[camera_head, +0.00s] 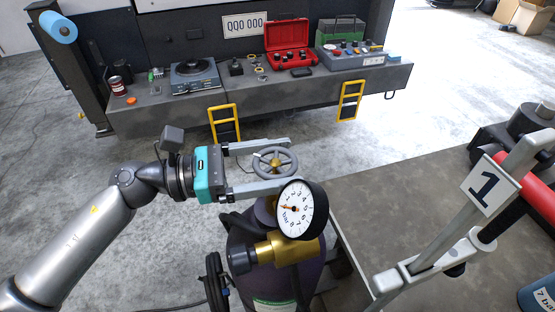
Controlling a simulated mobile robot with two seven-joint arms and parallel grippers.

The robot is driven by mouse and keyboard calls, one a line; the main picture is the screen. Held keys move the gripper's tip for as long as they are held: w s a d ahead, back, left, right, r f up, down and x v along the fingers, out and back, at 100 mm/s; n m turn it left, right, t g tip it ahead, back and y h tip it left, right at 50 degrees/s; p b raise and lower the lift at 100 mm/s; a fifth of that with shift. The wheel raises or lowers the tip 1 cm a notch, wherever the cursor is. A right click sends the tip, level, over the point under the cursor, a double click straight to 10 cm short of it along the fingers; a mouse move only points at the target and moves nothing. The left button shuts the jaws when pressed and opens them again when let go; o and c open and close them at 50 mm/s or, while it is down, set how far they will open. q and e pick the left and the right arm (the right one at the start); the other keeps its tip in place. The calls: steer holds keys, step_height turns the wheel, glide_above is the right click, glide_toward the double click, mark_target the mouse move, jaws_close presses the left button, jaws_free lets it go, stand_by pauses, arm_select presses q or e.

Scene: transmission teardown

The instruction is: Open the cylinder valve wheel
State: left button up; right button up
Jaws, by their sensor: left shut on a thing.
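The grey spoked valve wheel (265,156) sits on top of the dark cylinder (246,240) in the lower middle of the head view. My left gripper (291,163) comes in from the left, with one long finger along the far side of the wheel and the other along its near side. It is shut on the wheel. A round white pressure gauge (297,212) with a black rim stands in front, on a brass fitting (285,250). The gauge and the near finger hide the valve stem. My right gripper is not in view.
A grey table (400,178) lies right of the cylinder, with a metal frame bearing a "1" sign (488,185). At the back, a grey bench (160,118) carries a red case (288,58) and several tools. Bare floor lies between.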

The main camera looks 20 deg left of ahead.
arm_select(q)
steer(key=n+t+y+p, duration=0.2)
steer(key=n+t+p, duration=0.1)
steer(key=t, duration=0.1)
steer(key=shift+r+y+p, duration=0.25)
steer(key=shift+y+p, duration=0.15)
steer(key=shift+f+n+t+y+p, duration=0.2)
steer(key=shift+n+t+y+p, duration=0.55)
steer(key=shift+n+t+y, duration=0.05)
steer(key=o, duration=1.1)
steer(key=m+g+h+b, duration=0.1)
steer(key=b, duration=0.1)
steer(key=m+g+h+b, duration=0.1)
steer(key=b, duration=0.1)
steer(key=shift+w+f+g+h, duration=0.1)
steer(key=shift+f+g+h, duration=0.15)
steer(key=shift+g+h, duration=0.05)
steer(key=m+g+h+b, duration=0.1)
steer(key=m+g, duration=0.1)
steer(key=shift+r+g+h+b, duration=0.1)
steer(key=shift+g+h+b, duration=0.2)
steer(key=shift+h, duration=0.1)
steer(key=b+v, duration=0.3)
steer(key=v, duration=1.2)
steer(key=shift+a+r+m+b, duration=0.2)
steer(key=shift+m+b, duration=0.1)
